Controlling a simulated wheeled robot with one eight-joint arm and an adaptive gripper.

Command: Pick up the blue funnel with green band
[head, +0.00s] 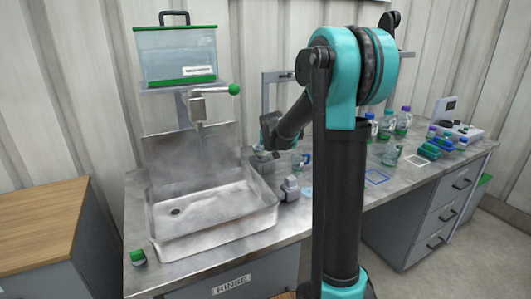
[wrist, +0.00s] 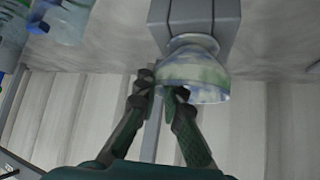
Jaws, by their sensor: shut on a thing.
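In the wrist view, a pale blue funnel with green patches (wrist: 195,72) shows its wide, rounded end toward my gripper. A clear band cannot be told from the mottled colours. In the head view, my gripper (head: 267,140) is partly hidden behind my arm, above the counter right of the sink, and I cannot make out the funnel there.
A steel sink (head: 212,212) lies left of my gripper, with a green-lidded clear tank (head: 176,57) above it. Small grey fixtures (head: 290,188) stand by the sink's right edge. Several bottles (head: 388,125) and a rack of coloured items (head: 440,145) stand farther right on the counter.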

